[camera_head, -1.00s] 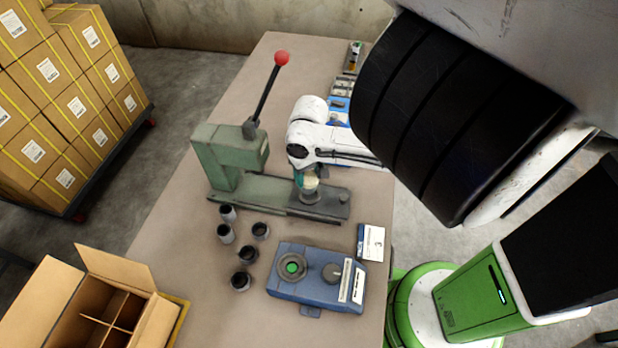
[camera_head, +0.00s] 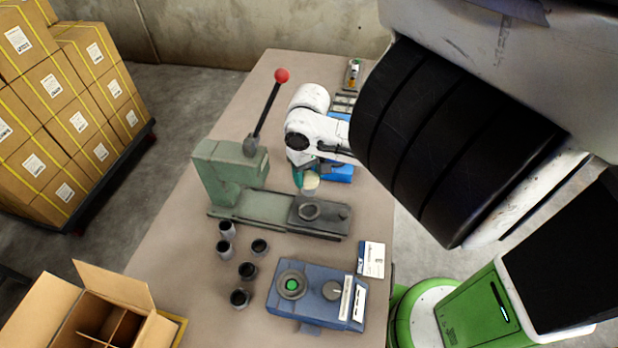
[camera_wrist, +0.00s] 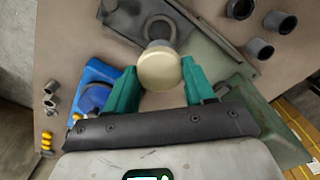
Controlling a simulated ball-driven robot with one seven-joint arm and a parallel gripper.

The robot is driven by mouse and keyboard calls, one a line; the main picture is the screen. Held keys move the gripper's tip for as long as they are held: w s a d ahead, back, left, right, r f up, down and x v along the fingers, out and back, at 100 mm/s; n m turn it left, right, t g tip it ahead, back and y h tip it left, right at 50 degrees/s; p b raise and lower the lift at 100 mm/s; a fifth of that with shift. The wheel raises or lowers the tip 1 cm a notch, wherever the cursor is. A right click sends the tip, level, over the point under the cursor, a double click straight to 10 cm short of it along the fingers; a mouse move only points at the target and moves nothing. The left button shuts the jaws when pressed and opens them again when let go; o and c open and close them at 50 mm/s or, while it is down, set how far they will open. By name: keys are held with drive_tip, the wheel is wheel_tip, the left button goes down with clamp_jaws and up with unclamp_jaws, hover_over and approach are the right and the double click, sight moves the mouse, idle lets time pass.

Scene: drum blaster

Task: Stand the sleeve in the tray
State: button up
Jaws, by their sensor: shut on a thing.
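My gripper (camera_head: 304,180) is shut on a round piece with a flat cream top (camera_head: 311,181), held above the table behind the press base. In the wrist view the cream top (camera_wrist: 159,70) sits between the two teal fingertips (camera_wrist: 158,62). Its sides are mostly hidden, so I cannot confirm that it is the sleeve. Several dark grey sleeves (camera_head: 248,270) stand in front of the press.
The green press (camera_head: 230,175) has a red-knobbed lever (camera_head: 282,76) standing up and an empty ring seat (camera_head: 309,211). A blue device (camera_head: 311,293) with a green button, a white card (camera_head: 372,259) and an open carton (camera_head: 97,318) are nearer. Small parts (camera_head: 353,75) lie at the back.

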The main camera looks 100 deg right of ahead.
sight(309, 177)
drive_tip(key=shift+r, duration=1.9)
drive_tip(key=shift+r, duration=0.1)
